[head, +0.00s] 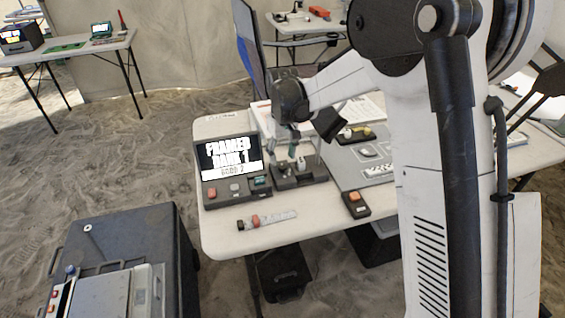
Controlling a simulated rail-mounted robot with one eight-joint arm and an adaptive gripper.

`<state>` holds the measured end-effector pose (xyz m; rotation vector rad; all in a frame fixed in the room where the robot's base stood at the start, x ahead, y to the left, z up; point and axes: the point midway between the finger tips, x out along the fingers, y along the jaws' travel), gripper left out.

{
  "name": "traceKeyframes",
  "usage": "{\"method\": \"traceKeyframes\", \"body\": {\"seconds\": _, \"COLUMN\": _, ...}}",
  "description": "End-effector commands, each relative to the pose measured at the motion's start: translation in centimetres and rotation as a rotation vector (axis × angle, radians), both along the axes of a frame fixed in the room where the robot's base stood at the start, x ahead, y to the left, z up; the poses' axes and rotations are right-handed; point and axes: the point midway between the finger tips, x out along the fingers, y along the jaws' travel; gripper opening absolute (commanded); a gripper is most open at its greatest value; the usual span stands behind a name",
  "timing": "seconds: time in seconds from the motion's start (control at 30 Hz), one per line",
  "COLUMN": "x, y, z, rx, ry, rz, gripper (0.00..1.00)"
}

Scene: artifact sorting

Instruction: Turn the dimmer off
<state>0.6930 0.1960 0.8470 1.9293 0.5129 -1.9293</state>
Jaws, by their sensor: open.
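My white arm reaches over the white table (225,232), and my gripper (300,151) hangs just above a small dark control box (291,181) with light-coloured knobs or levers on it. The gripper is small and partly hides the box; it looks empty, and I cannot tell whether it touches the box. No label marks the dimmer, so I cannot tell for sure which control it is.
A small black box with an orange button (355,203) lies right of the control box. A pale strip with a red knob (267,219) lies near the table's front edge. A grey tray (348,167) holds small objects. A dark case (130,235) stands front left.

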Motion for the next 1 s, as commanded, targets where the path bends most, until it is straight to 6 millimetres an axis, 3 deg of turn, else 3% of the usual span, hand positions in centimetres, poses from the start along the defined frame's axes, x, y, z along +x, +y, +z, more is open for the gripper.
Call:
{"method": "traceKeyframes", "body": {"seconds": 0.2, "x": 0.0, "y": 0.0, "z": 4.5, "rx": 0.0, "ry": 0.0, "rz": 0.0, "gripper": 0.41}}
{"method": "traceKeyframes", "body": {"seconds": 0.4, "x": 0.0, "y": 0.0, "z": 7.2, "rx": 0.0, "ry": 0.0, "rz": 0.0, "gripper": 0.41}}
{"method": "traceKeyframes", "body": {"seconds": 1.0, "x": -0.4, "y": -0.5, "z": 8.7, "rx": 0.002, "ry": -0.008, "rz": -0.007, "gripper": 0.41}}
